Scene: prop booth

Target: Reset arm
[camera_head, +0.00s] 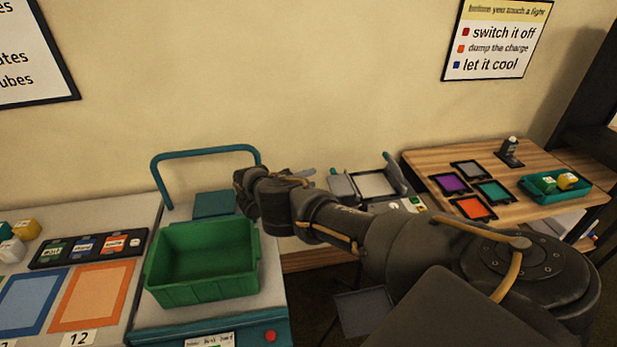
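My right arm reaches in from the lower right and stretches across the middle of the view. Its far end, with my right gripper (246,188), is just above and behind the right rear corner of a green bin (203,289). The fingers are dark and foreshortened, so I cannot tell whether they are open or shut, and I see nothing held. My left gripper is not in view.
The empty green bin sits on a cart with a teal handle (205,152). A left table holds orange (93,297) and blue (30,303) mats and a labelled black tray (88,249). A wooden table (520,165) at right holds coloured frames and a teal tray (555,196).

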